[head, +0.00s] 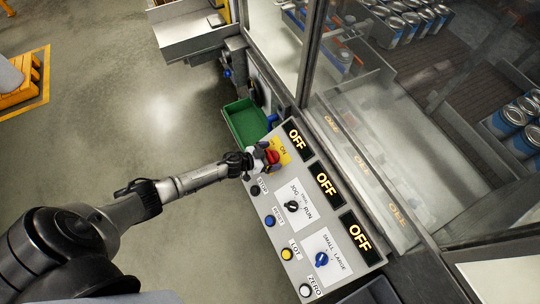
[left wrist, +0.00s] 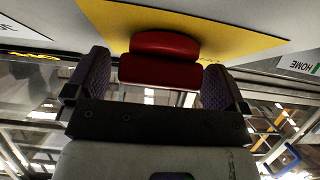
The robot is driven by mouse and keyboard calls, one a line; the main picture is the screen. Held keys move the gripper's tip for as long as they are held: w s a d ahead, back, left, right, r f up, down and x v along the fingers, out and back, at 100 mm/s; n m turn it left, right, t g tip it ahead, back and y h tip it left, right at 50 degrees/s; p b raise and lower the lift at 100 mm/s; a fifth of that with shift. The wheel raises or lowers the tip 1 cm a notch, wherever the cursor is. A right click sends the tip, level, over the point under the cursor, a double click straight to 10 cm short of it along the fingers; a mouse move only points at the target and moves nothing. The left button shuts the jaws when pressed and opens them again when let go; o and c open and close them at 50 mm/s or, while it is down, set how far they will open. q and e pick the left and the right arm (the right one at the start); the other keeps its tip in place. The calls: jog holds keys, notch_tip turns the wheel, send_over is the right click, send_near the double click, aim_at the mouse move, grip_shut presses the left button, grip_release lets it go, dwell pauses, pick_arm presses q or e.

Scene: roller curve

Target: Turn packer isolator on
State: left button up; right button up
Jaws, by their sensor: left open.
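The packer isolator is a red rotary handle (head: 273,157) on a yellow plate (head: 284,152) at the far end of the sloping control panel. The word ON shows on the plate. In the left wrist view the red handle (left wrist: 163,62) sits against the yellow plate (left wrist: 235,40). My left gripper (head: 263,157) is at the handle and partly covers it in the head view. In the left wrist view the open left gripper (left wrist: 155,88) has one finger on each side of the handle, with gaps visible. My right gripper is not in view.
The panel (head: 268,235) also carries a JOG/RUN selector (head: 292,206), a SMALL/LARGE selector (head: 321,259) and several push buttons. Displays reading OFF (head: 327,184) line its right side. A green bin (head: 245,121) stands beyond it. Glass guarding is to the right; open floor is left.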

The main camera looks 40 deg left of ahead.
pick_arm(q)
jog(key=c, duration=0.9)
jog(key=shift+m, duration=0.4)
jog(key=m+g+h, duration=0.1)
jog(key=m+h, duration=0.1)
jog(key=m, duration=0.1)
jog(key=shift+m+g+h, duration=0.3)
jog(key=shift+m, duration=0.1)
jog(key=m+g+h, duration=0.1)
jog(key=m, duration=0.1)
jog(key=m+g+h, duration=0.1)
jog(key=m, duration=0.2)
jog(key=shift+g+b, duration=0.3)
jog(key=shift+b, duration=0.05)
jog(key=m+g, duration=0.2)
jog(key=m, duration=0.1)
jog(key=m+g+b, duration=0.1)
jog(key=m+g, duration=0.1)
jog(key=m, duration=0.2)
jog(key=shift+s+d, duration=0.1)
jog(key=shift+f+m+g+b, duration=0.1)
jog(key=shift+m+g+b, duration=0.2)
jog(key=shift+m+g, duration=1.05)
jog(key=shift+s+m+y, duration=0.1)
jog(key=shift+m+y, duration=0.2)
jog(key=shift+m, duration=0.15)
